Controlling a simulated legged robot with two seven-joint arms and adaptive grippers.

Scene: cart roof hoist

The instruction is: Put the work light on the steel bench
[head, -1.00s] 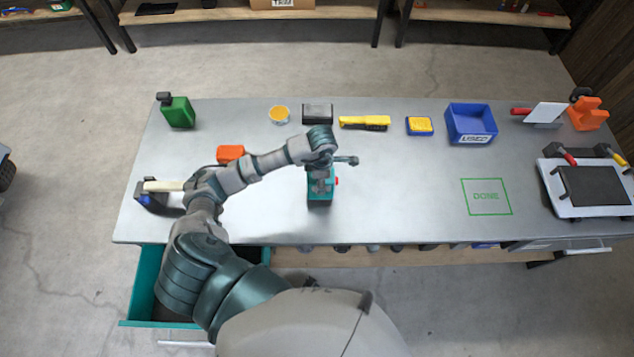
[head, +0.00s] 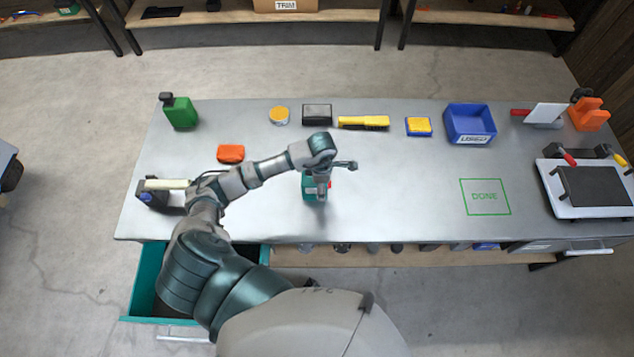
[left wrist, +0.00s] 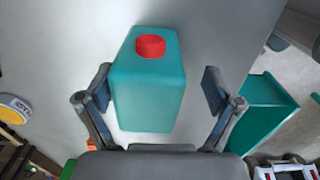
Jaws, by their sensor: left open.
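I cannot pick out the work light with certainty. A black device with a cream bar and a blue part (head: 150,197) lies at the left end of the steel bench (head: 400,215); I cannot tell whether it is the light. My left gripper (head: 320,190) is low over the bench middle, at a teal canister (head: 308,188) with a red cap. In the left wrist view the canister (left wrist: 148,95) stands between the spread fingers of my left gripper (left wrist: 158,92), with a clear gap at the right finger. My right gripper is not in view.
An open teal drawer (head: 146,285) juts out at the front left. Along the back are a green can (head: 180,113), a yellow brush (head: 363,122) and a blue bin (head: 470,125). An orange block (head: 231,153) lies left. The green DONE square (head: 485,197) is bare.

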